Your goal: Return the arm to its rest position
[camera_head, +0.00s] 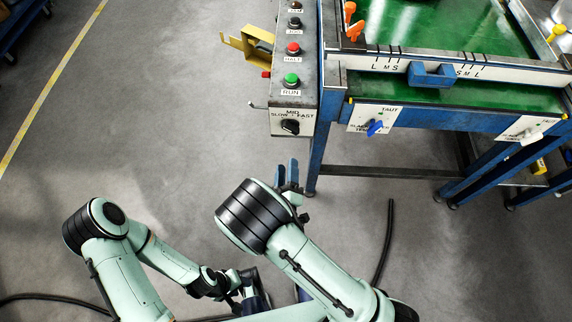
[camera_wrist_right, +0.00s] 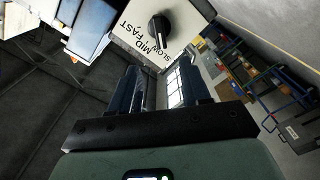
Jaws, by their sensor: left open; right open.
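My right gripper (camera_head: 287,172) is in the middle of the head view, its two blue fingers apart and empty. It is just below the control panel (camera_head: 291,77), with a visible gap to the panel's speed knob (camera_head: 290,126). In the right wrist view my right gripper (camera_wrist_right: 160,92) shows two dark fingers with nothing between them. The knob (camera_wrist_right: 159,27) and its "MID / SLOW / FAST" plate are ahead of the fingers there. My left gripper (camera_head: 279,291) is low in the head view, open, partly hidden behind my right arm.
The blue-framed machine with a green bed (camera_head: 450,97) fills the upper right. A blue handle block (camera_head: 431,75) and a blue knob (camera_head: 375,127) are on its front. A yellow bracket (camera_head: 247,46) juts from the panel's left. Grey floor (camera_head: 150,100) at left is clear. A black cable (camera_head: 386,245) lies at right.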

